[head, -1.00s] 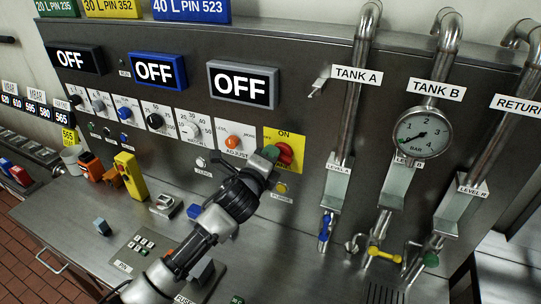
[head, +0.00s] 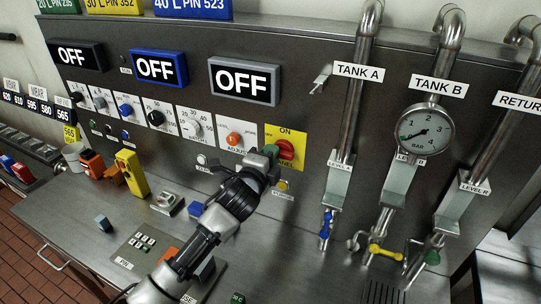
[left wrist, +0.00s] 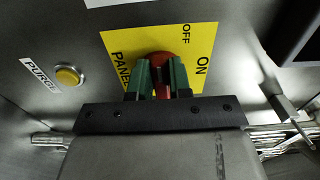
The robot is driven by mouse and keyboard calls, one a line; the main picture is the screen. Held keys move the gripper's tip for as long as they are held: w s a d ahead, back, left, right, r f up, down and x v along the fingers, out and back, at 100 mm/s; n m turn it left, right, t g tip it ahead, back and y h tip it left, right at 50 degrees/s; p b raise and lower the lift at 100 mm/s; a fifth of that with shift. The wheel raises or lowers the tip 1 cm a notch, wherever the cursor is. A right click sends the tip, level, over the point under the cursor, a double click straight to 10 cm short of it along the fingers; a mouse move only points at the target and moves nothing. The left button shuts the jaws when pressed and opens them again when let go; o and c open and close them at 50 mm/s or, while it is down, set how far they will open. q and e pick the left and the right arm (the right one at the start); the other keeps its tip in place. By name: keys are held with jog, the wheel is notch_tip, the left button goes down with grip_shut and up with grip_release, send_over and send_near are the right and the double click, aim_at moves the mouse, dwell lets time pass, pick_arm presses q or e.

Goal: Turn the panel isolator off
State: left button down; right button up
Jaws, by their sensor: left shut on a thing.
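The panel isolator is a red rotary knob (head: 286,149) on a yellow plate (head: 297,137) marked ON at its top, on the steel panel. In the left wrist view the yellow plate (left wrist: 205,42) shows the words OFF, ON and PANEL. My left gripper (head: 270,152) is at the knob, its green-tipped fingers on either side. In the left wrist view the left gripper (left wrist: 161,78) is shut on the red knob (left wrist: 161,60), which is partly hidden between the fingers. My right gripper is not in view.
A yellow PURGE button (head: 282,185) sits just below the plate. An orange ADJUST knob (head: 233,139) is to its left. Three displays read OFF, one of them grey-framed (head: 244,82). Pipes with coloured valves, one blue (head: 326,225), stand at the right.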

pick_arm(q)
jog(key=c, duration=1)
grip_release()
jog(key=shift+c, duration=0.2)
jog(key=b+v, duration=0.2)
jog(key=v, duration=0.8)
jog(key=shift+s+a+b, duration=0.15)
jog(key=shift+s+b, duration=0.2)
jog(key=shift+b, duration=0.05)
